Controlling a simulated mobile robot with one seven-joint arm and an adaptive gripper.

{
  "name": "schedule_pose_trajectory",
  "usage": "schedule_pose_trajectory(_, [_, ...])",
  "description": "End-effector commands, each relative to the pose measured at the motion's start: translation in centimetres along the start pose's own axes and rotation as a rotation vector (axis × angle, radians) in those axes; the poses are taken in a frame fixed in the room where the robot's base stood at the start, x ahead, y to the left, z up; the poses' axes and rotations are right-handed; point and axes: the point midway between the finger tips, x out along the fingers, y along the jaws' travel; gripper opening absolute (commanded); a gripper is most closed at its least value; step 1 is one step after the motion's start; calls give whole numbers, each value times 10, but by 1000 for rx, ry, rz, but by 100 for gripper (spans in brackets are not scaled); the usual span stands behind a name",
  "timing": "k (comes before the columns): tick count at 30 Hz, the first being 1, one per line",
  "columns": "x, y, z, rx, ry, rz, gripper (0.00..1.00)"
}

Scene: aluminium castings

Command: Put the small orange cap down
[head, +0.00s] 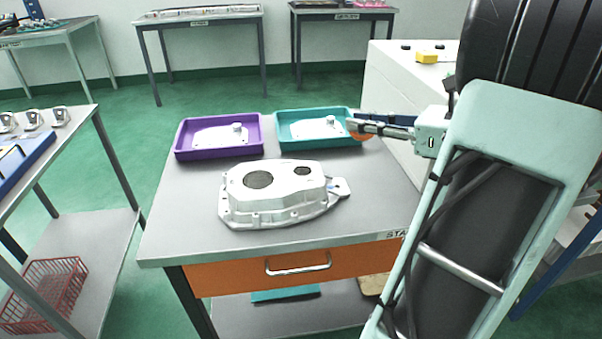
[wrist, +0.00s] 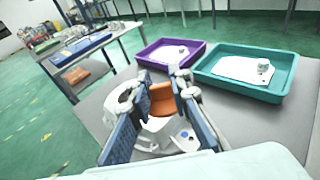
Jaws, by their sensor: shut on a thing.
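The small orange cap (wrist: 163,100) is held between the two blue-padded fingers of my gripper (wrist: 164,86) in the wrist view. In the head view the orange cap (head: 361,136) shows only in part, under the fingertips of my gripper (head: 354,124). My gripper reaches in from the right, by the front right corner of the teal tray. A silver casting (head: 280,205) with dark round openings lies on the grey workbench (head: 180,225), in front of the trays. In the wrist view my fingers partly cover the casting.
A purple tray (head: 180,150) and the teal tray (head: 283,140) stand at the bench's back, each holding a pale plate with a small cylinder. Bare bench top lies left of the casting. A white cabinet (head: 390,75) is at the right. A side table (head: 75,135) stands left.

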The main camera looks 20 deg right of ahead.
Motion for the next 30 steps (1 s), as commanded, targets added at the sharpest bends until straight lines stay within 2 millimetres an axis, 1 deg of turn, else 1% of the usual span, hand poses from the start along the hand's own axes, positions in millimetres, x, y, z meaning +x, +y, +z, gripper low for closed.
schedule_pose_trajectory(1, [13, 5, -4, 0, -1, 7, 9])
schedule_pose_trajectory(9, [82, 23, -22, 1, -1, 8, 9])
schedule_pose_trajectory(12, [100, 26, -38, 4, 0, 5, 9])
schedule_pose_trajectory(16, [115, 29, -49, 2, 0, 4, 9])
schedule_pose_trajectory(23, [126, 31, -58, 1, -1, 4, 9])
schedule_pose_trajectory(27, [143, 36, -73, 2, 0, 6, 9])
schedule_pose_trajectory(30, [145, 34, -92, 4, 0, 3, 9])
